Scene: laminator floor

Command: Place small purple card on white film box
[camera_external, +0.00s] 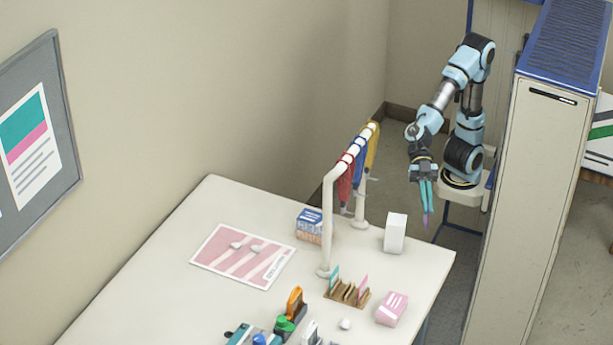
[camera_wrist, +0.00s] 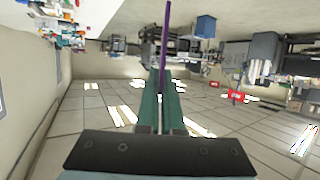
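A small purple card (camera_wrist: 166,40) shows edge-on as a thin strip in the wrist view, standing out past the teal fingertips. My gripper (camera_wrist: 162,88) is shut on it. In the external view my gripper (camera_external: 427,193) points downward beyond the table's right edge, with the purple card's tip (camera_external: 425,219) below its fingers. A plain white box (camera_external: 395,233), which looks like the white film box, stands upright near the table's right edge. My gripper is to its right and higher in the picture, apart from it. The box's top looks bare.
On the white table (camera_external: 190,250) are a white rack (camera_external: 327,230) with hanging coloured items, a blue-and-white box (camera_external: 309,225), a wooden card holder (camera_external: 347,293), a pink box (camera_external: 391,309) and a pink sheet (camera_external: 243,256). A tall cabinet (camera_external: 525,200) stands right of my arm.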

